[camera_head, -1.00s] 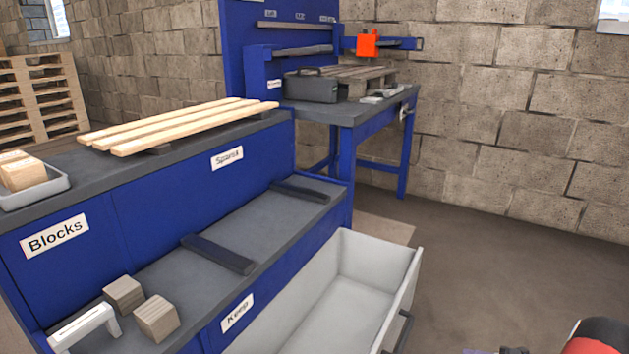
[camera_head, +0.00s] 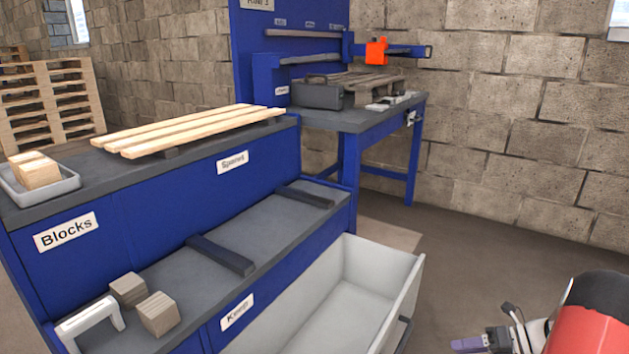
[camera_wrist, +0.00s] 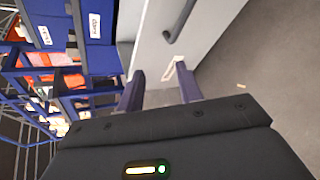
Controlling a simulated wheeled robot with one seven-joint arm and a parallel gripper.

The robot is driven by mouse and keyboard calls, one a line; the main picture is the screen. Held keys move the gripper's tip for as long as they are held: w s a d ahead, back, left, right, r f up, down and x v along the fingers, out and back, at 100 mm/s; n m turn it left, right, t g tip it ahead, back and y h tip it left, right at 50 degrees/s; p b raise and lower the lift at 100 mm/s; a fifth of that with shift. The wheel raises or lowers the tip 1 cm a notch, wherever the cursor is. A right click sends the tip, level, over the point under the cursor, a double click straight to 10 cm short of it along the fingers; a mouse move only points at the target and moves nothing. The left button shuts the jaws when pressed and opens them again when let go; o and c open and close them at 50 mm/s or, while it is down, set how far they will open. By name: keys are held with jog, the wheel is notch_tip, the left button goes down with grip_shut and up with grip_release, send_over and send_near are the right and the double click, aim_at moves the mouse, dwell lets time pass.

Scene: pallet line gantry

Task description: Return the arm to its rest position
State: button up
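My gripper (camera_wrist: 160,82) shows in the wrist view with its two dark purple fingers well apart. No object is visible between them. In the head view part of my gripper (camera_head: 487,343) shows at the bottom right, beside the red and black part of my arm. It is to the right of the open grey drawer (camera_head: 408,290) and apart from it in that picture. The rest of my arm is cut off by the frame edge.
Wooden blocks (camera_head: 158,313) and a white bracket (camera_head: 90,322) rest on the lower shelf. Pale slats (camera_head: 200,130) and a grey tray (camera_head: 70,184) of blocks lie on the upper top. Floor at right (camera_head: 480,250) is clear.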

jog(key=s+a+r+n+g+h+p, duration=0.1)
jog(key=s+a+r+n+g+h, duration=0.15)
jog(key=a+r+n, duration=0.55)
jog(key=s+a+r+n+g+h, duration=0.1)
jog(key=s+a+r+n+h, duration=0.25)
jog(key=a+r+n, duration=0.5)
jog(key=s+a+r+n+t+h, duration=0.2)
jog(key=s+a+r+n+h, duration=0.1)
jog(key=s+n, duration=0.4)
jog(key=s+a+r+n+t+h+p, duration=0.1)
jog(key=s+a+r+n+t+h, duration=0.1)
jog(key=s+a+r+n, duration=0.2)
jog(key=s+r+n, duration=0.1)
jog(key=s+n, duration=0.2)
jog(key=n, duration=0.4)
jog(key=shift+s+r+h, duration=0.2)
jog(key=shift+s+h, duration=0.05)
jog(key=shift+h, duration=0.15)
